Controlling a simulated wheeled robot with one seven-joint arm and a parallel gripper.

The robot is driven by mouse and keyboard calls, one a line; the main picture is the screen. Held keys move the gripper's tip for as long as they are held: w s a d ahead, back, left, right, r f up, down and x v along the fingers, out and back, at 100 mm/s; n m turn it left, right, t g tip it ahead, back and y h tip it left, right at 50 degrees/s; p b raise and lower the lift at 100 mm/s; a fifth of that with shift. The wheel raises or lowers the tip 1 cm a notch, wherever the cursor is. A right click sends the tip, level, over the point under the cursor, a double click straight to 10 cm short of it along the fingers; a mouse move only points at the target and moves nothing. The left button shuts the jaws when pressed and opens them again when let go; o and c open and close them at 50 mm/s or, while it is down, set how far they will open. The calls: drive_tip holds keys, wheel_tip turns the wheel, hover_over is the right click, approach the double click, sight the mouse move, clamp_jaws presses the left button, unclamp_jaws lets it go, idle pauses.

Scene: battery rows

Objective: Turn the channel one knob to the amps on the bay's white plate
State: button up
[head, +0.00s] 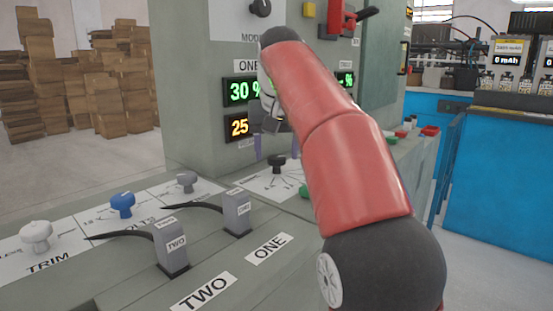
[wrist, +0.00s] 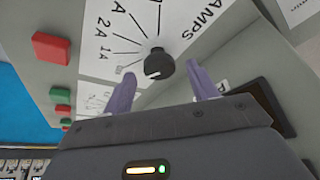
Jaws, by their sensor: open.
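The black amps knob (head: 277,163) stands on a white dial plate (head: 262,183) below the ONE displays. In the wrist view the knob (wrist: 158,65) has a pale mark on its lower side. Lines fan out from it to labels including 1A and 2A, beside the word AMPS; which line the mark meets I cannot tell. My gripper (head: 276,148) is open above the knob. In the wrist view my gripper's (wrist: 164,85) purple fingertips lie either side of the knob, apart from it.
Displays read 30 % (head: 241,91) in green and 25 (head: 239,127) in amber. Levers ONE (head: 237,211) and TWO (head: 170,250) stand at front, with blue (head: 121,204) and grey knobs behind. A red button (wrist: 51,47) and others lie beside the dial. Boxes stand far left.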

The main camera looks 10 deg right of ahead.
drive_tip(key=shift+w+f, duration=0.25)
drive_tip(key=shift+f, duration=0.3)
drive_tip(key=c, duration=1)
drive_tip(key=shift+o, duration=0.2)
drive_tip(key=shift+r+m+p, duration=0.1)
drive_tip(key=shift+m+p, duration=0.3)
drive_tip(key=shift+a+r+m+h+p, duration=0.1)
drive_tip(key=shift+m+h+p, duration=0.4)
drive_tip(key=shift+m+p, duration=0.4)
drive_tip(key=shift+w+m+g+h+p, duration=0.1)
drive_tip(key=shift+m+g+h+p, duration=0.4)
drive_tip(key=shift+m+p, duration=0.9)
drive_tip(key=shift+m, duration=0.3)
